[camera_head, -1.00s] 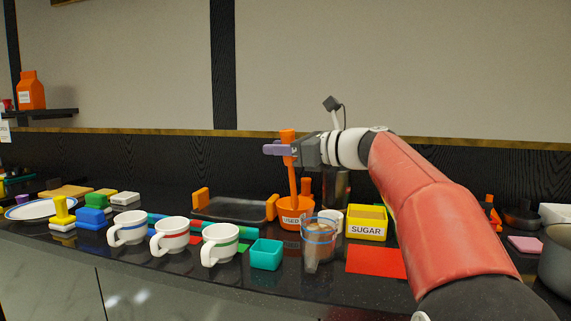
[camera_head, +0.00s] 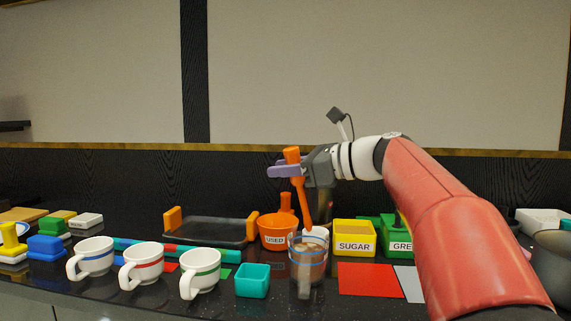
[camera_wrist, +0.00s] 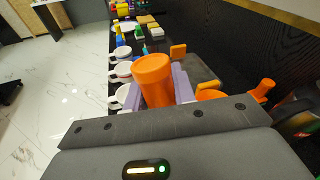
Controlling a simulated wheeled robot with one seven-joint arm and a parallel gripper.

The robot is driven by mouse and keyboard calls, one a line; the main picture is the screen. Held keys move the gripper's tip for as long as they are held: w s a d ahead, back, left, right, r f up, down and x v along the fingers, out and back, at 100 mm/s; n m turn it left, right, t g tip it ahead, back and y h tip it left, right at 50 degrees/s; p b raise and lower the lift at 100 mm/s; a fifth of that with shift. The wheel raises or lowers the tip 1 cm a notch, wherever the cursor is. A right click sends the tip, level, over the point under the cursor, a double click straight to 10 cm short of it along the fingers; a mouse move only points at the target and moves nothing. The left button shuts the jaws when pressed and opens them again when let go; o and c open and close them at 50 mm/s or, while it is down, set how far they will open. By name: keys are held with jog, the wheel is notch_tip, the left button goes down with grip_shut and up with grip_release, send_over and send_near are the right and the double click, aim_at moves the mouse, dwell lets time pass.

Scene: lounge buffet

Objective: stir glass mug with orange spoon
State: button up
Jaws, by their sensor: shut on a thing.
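The orange spoon (camera_head: 303,200) is held nearly upright, its handle top between the purple fingers of my gripper (camera_head: 291,170). My gripper is shut on the handle; the handle end also fills the middle of the wrist view (camera_wrist: 153,80). The glass mug (camera_head: 308,270) is clear with blue bands and holds brown liquid. It stands on the dark counter below the spoon. The spoon's lower end is at the mug's back rim in the head view; I cannot tell whether it is inside or behind the mug.
An orange bin marked USED (camera_head: 277,232) and a yellow SUGAR box (camera_head: 354,240) stand behind the mug. A teal cup (camera_head: 252,281) and white mugs (camera_head: 201,274) are to its left. A red mat (camera_head: 370,280) lies to its right. A dark tray (camera_head: 210,231) is at the back.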

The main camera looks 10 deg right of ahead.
notch_tip(320, 180, down, 9)
jog(key=b, duration=0.5)
dwell(0.3)
jog(key=shift+r, duration=0.1)
dwell(0.4)
